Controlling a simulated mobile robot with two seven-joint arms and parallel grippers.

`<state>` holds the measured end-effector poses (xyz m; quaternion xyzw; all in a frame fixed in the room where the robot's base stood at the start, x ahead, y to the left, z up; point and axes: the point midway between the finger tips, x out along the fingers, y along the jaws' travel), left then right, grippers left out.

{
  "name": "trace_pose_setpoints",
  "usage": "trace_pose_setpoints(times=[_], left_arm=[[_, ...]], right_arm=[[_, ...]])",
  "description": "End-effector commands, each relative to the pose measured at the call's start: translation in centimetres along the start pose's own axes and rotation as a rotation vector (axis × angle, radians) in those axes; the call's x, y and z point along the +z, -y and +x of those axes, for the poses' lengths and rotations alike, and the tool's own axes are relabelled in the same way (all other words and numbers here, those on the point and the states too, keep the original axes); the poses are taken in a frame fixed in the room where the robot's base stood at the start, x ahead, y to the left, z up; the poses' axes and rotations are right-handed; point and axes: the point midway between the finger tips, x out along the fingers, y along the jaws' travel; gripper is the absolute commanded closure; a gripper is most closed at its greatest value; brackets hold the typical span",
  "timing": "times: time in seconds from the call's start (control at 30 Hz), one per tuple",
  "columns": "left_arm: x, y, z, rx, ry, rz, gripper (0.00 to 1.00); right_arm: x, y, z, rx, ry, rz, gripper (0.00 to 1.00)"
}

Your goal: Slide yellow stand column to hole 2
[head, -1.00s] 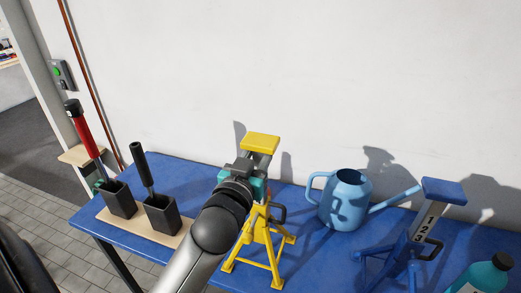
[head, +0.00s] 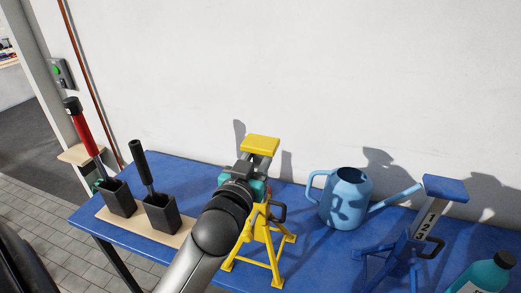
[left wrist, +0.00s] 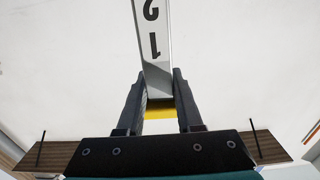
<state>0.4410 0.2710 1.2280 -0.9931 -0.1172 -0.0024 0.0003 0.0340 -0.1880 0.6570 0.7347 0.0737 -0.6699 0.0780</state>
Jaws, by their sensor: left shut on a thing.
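The yellow stand (head: 262,250) stands on the blue bench with its legs spread. Its grey column rises from the frame to a flat yellow top plate (head: 260,144). In the left wrist view the column (left wrist: 153,45) carries the numbers 1 and 2. My left gripper (head: 257,166) is just below the top plate. In the left wrist view both fingers (left wrist: 160,88) are closed on the column, with a strip of yellow (left wrist: 159,112) between them. In the head view my wrist and arm hide the lower column and the holes. My right gripper is not in view.
A blue watering can (head: 347,200) stands right of the stand. A blue stand (head: 440,190) with numbers 1 to 3 and a teal bottle (head: 480,278) are further right. Two dark holders (head: 161,215) with tools stand on a wooden board (head: 140,233) at left.

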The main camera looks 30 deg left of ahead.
Motion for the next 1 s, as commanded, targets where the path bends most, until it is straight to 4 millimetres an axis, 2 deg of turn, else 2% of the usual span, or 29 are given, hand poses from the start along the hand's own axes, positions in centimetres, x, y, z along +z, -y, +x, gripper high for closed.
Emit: trace_pose_setpoints(times=[0.03,0.2,0.3,0.6,0.63,0.9,1.0], left_arm=[[1.8,0.0,-0.1,-0.002,0.010,-0.003,1.00],[4.4,0.0,-0.1,-0.002,0.011,-0.003,1.00],[5.0,0.0,-0.1,-0.001,0.010,-0.002,1.00],[4.8,0.0,-0.1,-0.001,0.007,-0.001,1.00],[4.8,0.0,-0.1,-0.001,0.007,-0.001,0.64],[4.7,0.0,0.0,-0.001,0.005,-0.001,0.35],[4.7,0.0,0.0,-0.001,0.005,0.000,0.35]], right_arm=[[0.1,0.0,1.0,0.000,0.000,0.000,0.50],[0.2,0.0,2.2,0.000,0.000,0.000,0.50],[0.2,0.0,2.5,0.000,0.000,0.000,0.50],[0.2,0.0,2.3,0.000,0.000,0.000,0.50],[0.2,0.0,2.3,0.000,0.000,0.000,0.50],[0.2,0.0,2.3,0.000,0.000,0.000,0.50],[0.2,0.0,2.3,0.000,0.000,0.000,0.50]])
